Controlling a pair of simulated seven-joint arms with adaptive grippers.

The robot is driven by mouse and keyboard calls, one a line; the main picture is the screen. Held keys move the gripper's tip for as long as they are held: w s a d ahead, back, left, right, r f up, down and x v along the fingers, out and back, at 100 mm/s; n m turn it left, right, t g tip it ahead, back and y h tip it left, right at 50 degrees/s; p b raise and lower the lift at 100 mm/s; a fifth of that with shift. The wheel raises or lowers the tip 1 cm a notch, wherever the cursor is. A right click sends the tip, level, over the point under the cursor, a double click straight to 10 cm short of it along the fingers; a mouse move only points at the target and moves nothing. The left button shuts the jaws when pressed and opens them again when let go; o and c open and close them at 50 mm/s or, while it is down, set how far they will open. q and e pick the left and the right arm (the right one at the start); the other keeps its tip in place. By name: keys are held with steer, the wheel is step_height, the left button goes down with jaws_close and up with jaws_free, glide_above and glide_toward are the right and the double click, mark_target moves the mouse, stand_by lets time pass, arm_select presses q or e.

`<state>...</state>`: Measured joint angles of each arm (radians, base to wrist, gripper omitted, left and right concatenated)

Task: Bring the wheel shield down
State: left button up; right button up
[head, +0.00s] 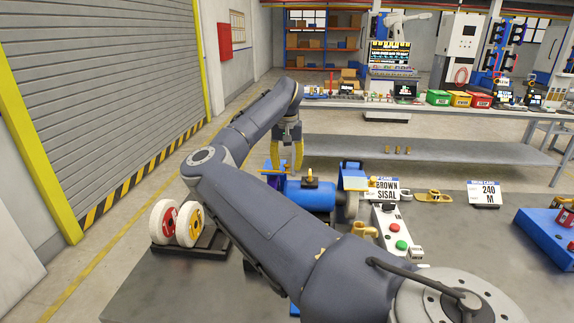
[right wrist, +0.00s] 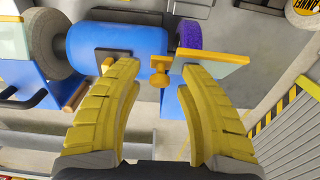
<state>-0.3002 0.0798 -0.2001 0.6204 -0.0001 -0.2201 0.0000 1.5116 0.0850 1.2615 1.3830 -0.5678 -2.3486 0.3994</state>
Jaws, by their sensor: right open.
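A blue bench grinder (head: 308,196) stands on the table, with a grey wheel (right wrist: 48,40) at one end and a purple wheel (right wrist: 188,36) at the other. A pale, see-through wheel shield with a yellow edge (right wrist: 215,65) sticks out by the purple wheel. Another shield (head: 355,183) is by the grey wheel. My right gripper (head: 286,158) is open above the purple-wheel end, pointing down. In the right wrist view its yellow fingers (right wrist: 158,76) stand apart, with a small yellow knob (right wrist: 158,66) showing between the tips. I cannot tell whether they touch the shield. My left gripper is not in view.
White wheels with red and yellow hubs (head: 176,222) stand on a dark rack at the left. A button box (head: 397,240) and name cards (head: 486,193) are to the right. A blue block (head: 545,235) is at the far right. My right arm hides the table's middle.

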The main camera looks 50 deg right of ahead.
steer(key=shift+r, duration=6)
steer(key=shift+r, duration=0.1)
step_height(320, 180, up, 5)
step_height(320, 180, down, 17)
steer(key=shift+d+f, duration=0.1)
steer(key=shift+w, duration=0.1)
jaws_close()
